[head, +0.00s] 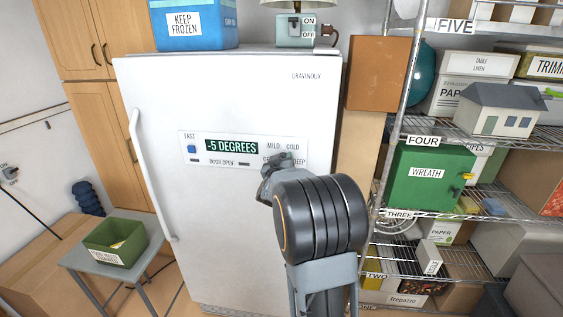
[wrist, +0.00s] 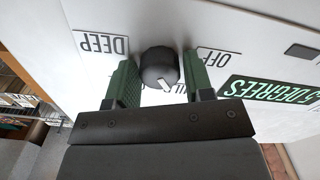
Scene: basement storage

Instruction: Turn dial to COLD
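The dial (wrist: 158,66) is a dark round knob on the white fridge's control panel (head: 220,160). The wrist view shows it upside down. Its white pointer mark slants down and right there, toward the partly hidden MILD label (wrist: 180,89). DEEP (wrist: 104,44) and OFF (wrist: 218,62) show beside the dial. The COLD label (head: 293,147) shows in the head view, above and right of my gripper; it is hidden in the wrist view. My gripper (wrist: 157,75) is open, with one green finger on each side of the dial. I cannot tell whether they touch it.
The panel's display (head: 231,147) reads -5 DEGREES, with a blue FAST button (head: 192,149) to its left. The fridge handle (head: 148,175) is at the left. A shelf rack (head: 405,130) stands close on the right. A small table with a green bin (head: 105,250) is at lower left.

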